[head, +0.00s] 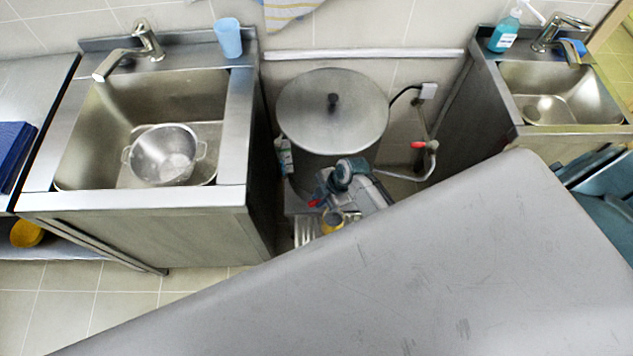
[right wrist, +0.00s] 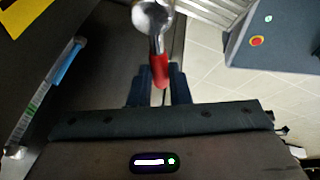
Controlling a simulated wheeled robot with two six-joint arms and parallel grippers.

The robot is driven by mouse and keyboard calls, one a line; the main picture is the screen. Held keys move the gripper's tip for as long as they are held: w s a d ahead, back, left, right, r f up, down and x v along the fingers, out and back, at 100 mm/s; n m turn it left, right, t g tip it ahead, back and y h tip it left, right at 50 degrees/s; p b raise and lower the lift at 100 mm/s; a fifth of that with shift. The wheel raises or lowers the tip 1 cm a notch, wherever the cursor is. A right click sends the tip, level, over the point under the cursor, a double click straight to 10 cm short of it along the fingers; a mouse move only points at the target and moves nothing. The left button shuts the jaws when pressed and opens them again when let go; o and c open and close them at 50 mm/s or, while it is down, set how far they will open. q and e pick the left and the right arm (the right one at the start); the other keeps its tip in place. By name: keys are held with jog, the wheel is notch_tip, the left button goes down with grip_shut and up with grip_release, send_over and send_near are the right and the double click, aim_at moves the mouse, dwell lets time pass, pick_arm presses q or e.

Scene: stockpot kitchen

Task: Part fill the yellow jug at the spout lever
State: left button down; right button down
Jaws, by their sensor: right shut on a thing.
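The large steel stockpot (head: 305,170) stands in the middle of the head view with its lid on. My right gripper (head: 318,198) is low at the pot's front. In the right wrist view it (right wrist: 159,76) is shut on the red spout lever (right wrist: 159,69), with a finger on each side; the lever also shows in the head view (head: 313,203). The metal tap body (right wrist: 152,18) is just beyond. The yellow jug (head: 331,228) is below my right gripper, partly hidden; its contents cannot be made out. My left gripper is not seen.
A grey worktop (head: 400,260) fills the foreground and hides part of my arm. A slatted metal stand (head: 305,231) is below the pot's front. Sinks stand left (head: 100,135) and right (head: 570,105). A red-handled pipe valve (head: 418,145) is right of the pot.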

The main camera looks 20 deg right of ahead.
jog(key=c, duration=1.4)
grip_release()
jog(key=shift+o, duration=0.2)
jog(key=shift+d+r, duration=0.1)
jog(key=shift+r, duration=0.05)
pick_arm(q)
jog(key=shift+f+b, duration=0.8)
pick_arm(e)
jog(key=v, duration=1)
jog(key=shift+r, duration=0.15)
jog(key=shift+d, duration=0.1)
